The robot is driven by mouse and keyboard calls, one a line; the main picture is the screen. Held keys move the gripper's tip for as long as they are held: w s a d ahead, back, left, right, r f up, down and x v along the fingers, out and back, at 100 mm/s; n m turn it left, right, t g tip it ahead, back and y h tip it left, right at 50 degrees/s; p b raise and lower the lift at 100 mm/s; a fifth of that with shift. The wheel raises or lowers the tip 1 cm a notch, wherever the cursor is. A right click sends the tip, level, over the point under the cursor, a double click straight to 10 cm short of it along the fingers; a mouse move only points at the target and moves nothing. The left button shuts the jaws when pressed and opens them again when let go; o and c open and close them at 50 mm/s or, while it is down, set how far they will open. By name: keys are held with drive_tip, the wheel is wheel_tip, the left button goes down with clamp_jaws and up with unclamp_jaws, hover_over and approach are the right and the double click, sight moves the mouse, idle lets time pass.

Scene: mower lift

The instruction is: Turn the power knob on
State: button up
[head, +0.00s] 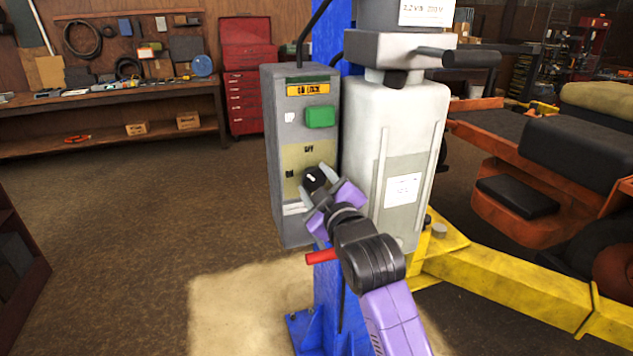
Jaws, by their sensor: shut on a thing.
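The power knob (315,179) is a round black knob with a small pale mark, low on the front of a grey control box (283,160). It sits on a yellowish panel with an "OFF" label above it. My purple-tipped gripper (316,189) reaches up from the lower right and is shut on the knob, with one finger on its lower left and the other on its upper right. The fingers partly hide the knob's edge and the panel below it. The exact direction of the knob's mark is too small to tell.
A green button (320,117) is higher on the box. A white tank unit (396,150) stands close on the right, beside a blue post (331,290). A red lever (322,257) and a yellow lift arm (500,292) are lower. The floor at left is clear.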

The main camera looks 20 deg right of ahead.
drive_tip(key=n, duration=0.4)
drive_tip(key=shift+n, duration=0.3)
drive_tip(key=n, duration=0.4)
drive_tip(key=shift+f+n, duration=0.1)
drive_tip(key=shift+n, duration=0.3)
drive_tip(key=o, duration=1.4)
drive_tip(key=shift+c, duration=0.2)
drive_tip(key=shift+s, duration=0.1)
drive_tip(key=s+b, duration=0.1)
drive_tip(key=s, duration=0.6)
drive_tip(key=shift+s, duration=0.35)
